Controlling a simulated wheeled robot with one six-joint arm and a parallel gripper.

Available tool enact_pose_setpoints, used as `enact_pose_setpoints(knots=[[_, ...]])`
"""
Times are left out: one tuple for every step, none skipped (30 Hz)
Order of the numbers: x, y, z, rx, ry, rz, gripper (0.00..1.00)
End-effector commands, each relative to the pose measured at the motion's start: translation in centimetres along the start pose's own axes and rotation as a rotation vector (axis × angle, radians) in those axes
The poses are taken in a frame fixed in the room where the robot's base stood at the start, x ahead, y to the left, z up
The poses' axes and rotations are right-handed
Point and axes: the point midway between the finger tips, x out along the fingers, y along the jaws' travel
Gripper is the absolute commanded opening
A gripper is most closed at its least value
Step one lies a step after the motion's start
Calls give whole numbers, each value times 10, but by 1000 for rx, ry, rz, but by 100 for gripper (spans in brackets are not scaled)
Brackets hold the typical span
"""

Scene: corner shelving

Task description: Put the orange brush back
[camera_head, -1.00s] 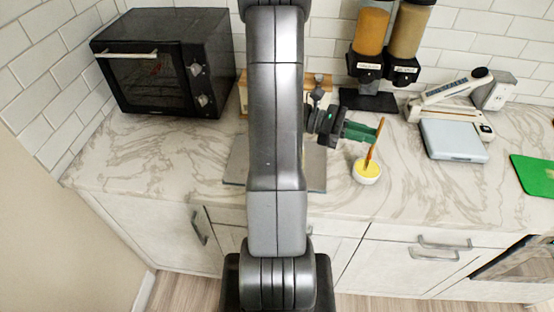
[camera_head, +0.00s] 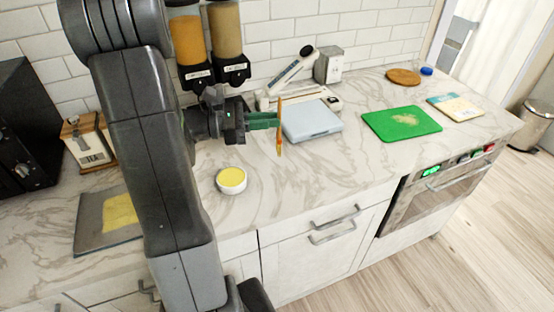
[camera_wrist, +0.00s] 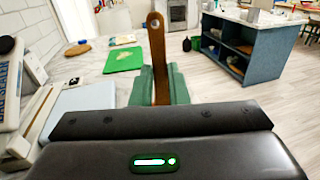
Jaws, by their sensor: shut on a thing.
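The orange brush (camera_head: 280,128) is upright in my gripper (camera_head: 276,121), whose green fingers are shut on it. The brush hangs above the counter, in front of the light blue scale (camera_head: 311,120), apart from the surface. In the wrist view the brush handle (camera_wrist: 156,55), with a hole at its top, stands between the green fingers (camera_wrist: 158,86). A small white bowl with yellow contents (camera_head: 231,180) sits on the counter, left of and below the gripper. Nothing stands in the bowl.
A green board (camera_head: 401,123) with crumbs lies to the right, with a book (camera_head: 456,107) and a round brown board (camera_head: 403,76) beyond. Two dispensers (camera_head: 208,45) stand at the back. A tea box (camera_head: 88,142) and grey mat (camera_head: 91,223) are left. The counter's front middle is clear.

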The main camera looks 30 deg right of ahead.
Motion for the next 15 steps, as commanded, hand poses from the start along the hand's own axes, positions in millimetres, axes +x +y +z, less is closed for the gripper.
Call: enact_pose_setpoints(knots=[[0, 0, -10, -7, -1, 0, 0], [0, 0, -15, -8, -1, 0, 0], [0, 0, -21, -6, -1, 0, 0], [0, 0, -25, -6, -1, 0, 0], [0, 0, -28, -5, -1, 0, 0], [0, 0, -32, -4, 0, 0, 0], [0, 0, -34, -3, 0, 0, 0], [0, 0, -35, -2, 0, 0, 0], [0, 0, -38, -2, 0, 0, 0], [0, 0, -40, -2, 0, 0, 0], [0, 0, -43, -3, 0, 0, 0], [0, 0, -47, -4, 0, 0, 0], [0, 0, -51, -4, 0, 0, 0], [0, 0, -56, -5, 0, 0, 0], [0, 0, -61, -5, 0, 0, 0]])
